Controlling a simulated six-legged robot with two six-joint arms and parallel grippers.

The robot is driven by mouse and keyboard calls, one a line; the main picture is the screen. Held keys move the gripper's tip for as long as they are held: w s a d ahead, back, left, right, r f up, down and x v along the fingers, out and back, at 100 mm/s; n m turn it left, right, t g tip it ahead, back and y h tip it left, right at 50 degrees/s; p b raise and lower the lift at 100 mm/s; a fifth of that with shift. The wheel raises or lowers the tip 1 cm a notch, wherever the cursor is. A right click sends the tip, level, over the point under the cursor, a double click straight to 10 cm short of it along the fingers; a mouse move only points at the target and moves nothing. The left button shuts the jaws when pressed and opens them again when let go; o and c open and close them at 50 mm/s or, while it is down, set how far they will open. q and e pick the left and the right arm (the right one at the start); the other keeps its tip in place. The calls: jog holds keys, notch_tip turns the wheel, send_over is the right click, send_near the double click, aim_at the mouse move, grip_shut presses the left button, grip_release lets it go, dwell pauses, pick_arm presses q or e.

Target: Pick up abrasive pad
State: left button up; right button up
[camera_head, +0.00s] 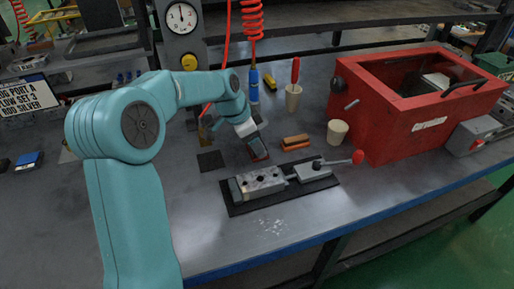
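A flat dark square (210,161) lies on the grey bench, left of the valve block; it may be the abrasive pad, but I cannot be sure. A dark piece with a reddish edge (258,152) is just below my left gripper (251,139), possibly on the bench or between the fingers. My teal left arm reaches in from the left and bends down to this spot. The fingers are too small and hidden to show whether they are open or shut. My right gripper is not in view.
A metal valve block (262,183) in a vise with a red-knobbed handle sits on a black mat (238,208). The front bench is mostly clear.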

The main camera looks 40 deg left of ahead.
pick_arm(q)
jog(key=c, duration=0.4)
notch_tip(320, 180, up, 20)
jog(key=p, duration=0.4)
jog(key=shift+p, duration=0.4)
jog(key=shift+o, duration=0.6)
